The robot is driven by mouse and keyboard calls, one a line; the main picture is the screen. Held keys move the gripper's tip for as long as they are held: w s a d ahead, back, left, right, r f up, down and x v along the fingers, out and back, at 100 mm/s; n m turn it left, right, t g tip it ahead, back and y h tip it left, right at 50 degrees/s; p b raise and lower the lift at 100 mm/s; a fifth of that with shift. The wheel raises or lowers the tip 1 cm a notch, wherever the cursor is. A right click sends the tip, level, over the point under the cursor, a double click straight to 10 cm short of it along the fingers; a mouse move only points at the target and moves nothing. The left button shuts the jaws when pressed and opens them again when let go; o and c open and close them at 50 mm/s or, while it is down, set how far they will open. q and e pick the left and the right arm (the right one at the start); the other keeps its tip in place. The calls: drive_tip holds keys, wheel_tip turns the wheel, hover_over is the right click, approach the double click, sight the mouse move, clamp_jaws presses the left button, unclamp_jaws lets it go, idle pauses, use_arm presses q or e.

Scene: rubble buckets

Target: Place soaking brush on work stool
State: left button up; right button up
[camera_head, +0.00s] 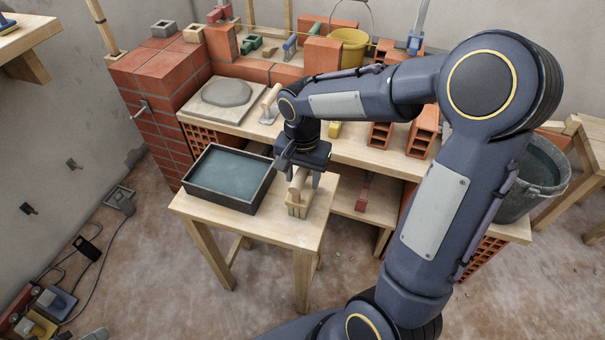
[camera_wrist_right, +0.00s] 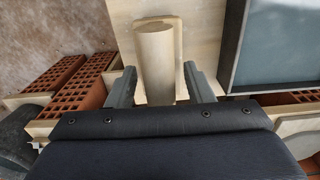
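The soaking brush (camera_head: 298,208) is pale, with a wide block below and a round wooden handle. It appears to stand on the work stool (camera_head: 265,225), a small light wooden stool, to the right of a dark water tray. My right gripper (camera_head: 302,180) is directly over the brush, fingers pointing down. In the right wrist view the brush handle (camera_wrist_right: 155,62) lies between the two fingers of the gripper (camera_wrist_right: 160,85), with a visible gap on the right side, so it is open around the handle. My left gripper is not in view.
The dark tray (camera_head: 192,193) of water fills the left part of the stool. Behind is a wooden bench (camera_head: 345,150) with a mortar board (camera_head: 215,120), trowel and hollow bricks (camera_head: 423,130). A grey bucket (camera_head: 545,180) stands at the right. The floor in front is clear.

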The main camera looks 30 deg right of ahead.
drive_tip(key=shift+r, duration=0.25)
wheel_tip(320, 180, up, 10)
drive_tip(key=p, duration=0.3)
drive_tip(key=shift+r, duration=0.25)
drive_tip(key=s+a+n+t+y, duration=0.2)
drive_tip(key=s+n, duration=0.2)
drive_tip(key=s, duration=0.4)
drive_tip(key=s+a+n+t+y, duration=0.1)
drive_tip(key=s+a+n+t, duration=0.1)
drive_tip(key=s, duration=0.7)
drive_tip(key=shift+a+f+n+t+y, duration=0.15)
drive_tip(key=shift+f+n+t+y, duration=0.25)
drive_tip(key=shift+n+t, duration=0.6)
